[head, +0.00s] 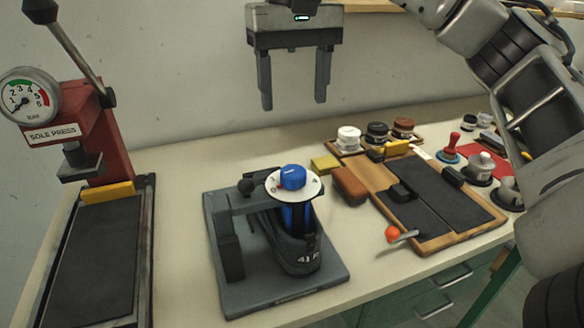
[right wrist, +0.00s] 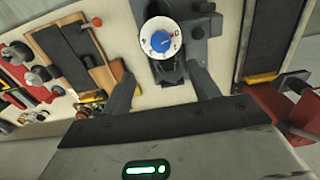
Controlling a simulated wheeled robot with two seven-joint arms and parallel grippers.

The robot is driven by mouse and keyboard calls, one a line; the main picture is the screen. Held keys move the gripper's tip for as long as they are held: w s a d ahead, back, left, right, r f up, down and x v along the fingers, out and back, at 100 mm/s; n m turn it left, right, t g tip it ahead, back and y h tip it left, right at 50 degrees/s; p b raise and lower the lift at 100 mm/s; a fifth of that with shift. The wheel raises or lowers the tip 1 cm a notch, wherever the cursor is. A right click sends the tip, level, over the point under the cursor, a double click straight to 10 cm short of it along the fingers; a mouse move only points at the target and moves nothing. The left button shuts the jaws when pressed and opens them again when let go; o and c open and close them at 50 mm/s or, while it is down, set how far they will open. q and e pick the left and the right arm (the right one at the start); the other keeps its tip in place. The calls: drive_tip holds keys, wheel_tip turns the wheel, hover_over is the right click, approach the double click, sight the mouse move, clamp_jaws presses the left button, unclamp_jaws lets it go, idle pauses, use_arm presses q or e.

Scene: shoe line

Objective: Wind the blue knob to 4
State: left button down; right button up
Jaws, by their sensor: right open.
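The blue knob (head: 293,177) sits on a white numbered dial (head: 275,186) on top of a dark fixture standing on a grey base plate (head: 325,283). A shoe (head: 300,262) marked "41 R" is under the dial. In the right wrist view the blue knob (right wrist: 161,41) and its dial (right wrist: 148,31) lie beyond my fingertips. The number it points to is too small to read. My right gripper (head: 294,104) is open and empty, high above and behind the knob, its fingers pointing down. It also shows in the right wrist view (right wrist: 163,82). My left gripper is not in view.
A red sole press (head: 85,135) with a gauge stands at the left. A wooden board with dark mats (head: 440,195), a brown block (head: 350,185), several jars (head: 376,135) and stamps fill the right side. The air around the knob is clear.

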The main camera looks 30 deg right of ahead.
sight(294, 171)
wheel_tip(294, 171, down, 13)
drive_tip(key=shift+f+b, duration=0.1)
drive_tip(key=shift+b, duration=0.65)
drive_tip(key=c, duration=1)
